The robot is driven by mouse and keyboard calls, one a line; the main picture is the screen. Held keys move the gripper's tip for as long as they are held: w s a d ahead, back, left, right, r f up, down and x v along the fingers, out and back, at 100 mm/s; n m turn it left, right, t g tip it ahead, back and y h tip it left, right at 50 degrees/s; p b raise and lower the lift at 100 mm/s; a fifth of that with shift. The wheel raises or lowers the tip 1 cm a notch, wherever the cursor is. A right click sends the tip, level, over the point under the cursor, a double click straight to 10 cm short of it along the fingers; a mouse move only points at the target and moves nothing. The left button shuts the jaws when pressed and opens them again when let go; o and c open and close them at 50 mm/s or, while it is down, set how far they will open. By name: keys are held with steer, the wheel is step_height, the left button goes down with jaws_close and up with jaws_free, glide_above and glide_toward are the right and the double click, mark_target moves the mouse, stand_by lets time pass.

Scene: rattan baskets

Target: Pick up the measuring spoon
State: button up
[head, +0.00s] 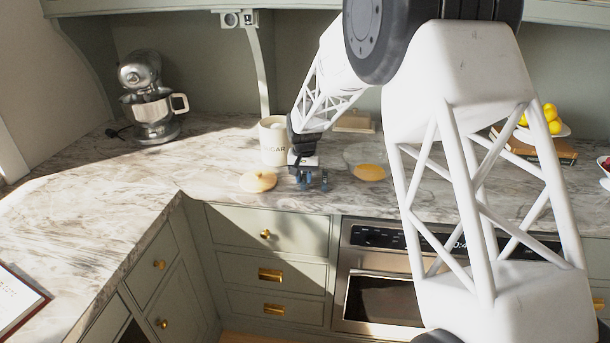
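My gripper (314,182) hangs low over the back counter with its blue fingertips apart. It is just right of the white sugar canister (269,152). I cannot make out a measuring spoon clearly; it may be hidden by the gripper or too small to tell. I see nothing clearly held between the fingertips. The canister is open at the top, and something pale shows at its mouth. A round wooden lid (258,181) lies on the counter in front of the canister, left of my gripper.
The marble counter (110,205) is largely clear at left. A steel stand mixer (150,100) stands at back left. A second wooden disc (369,173) lies right of my gripper. Lemons (545,118) in a bowl stand at back right. My arm blocks much of the right side.

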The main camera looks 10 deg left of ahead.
mark_target(304, 179)
jaws_close()
steer(key=shift+r, duration=0.85)
step_height(304, 179, up, 2)
steer(key=shift+r, duration=0.1)
steer(key=s+d, duration=0.2)
steer(key=s, duration=0.5)
steer(key=s+d+r, duration=0.1)
steer(key=s+d, duration=0.2)
steer(key=s, duration=0.5)
steer(key=shift+d, duration=0.35)
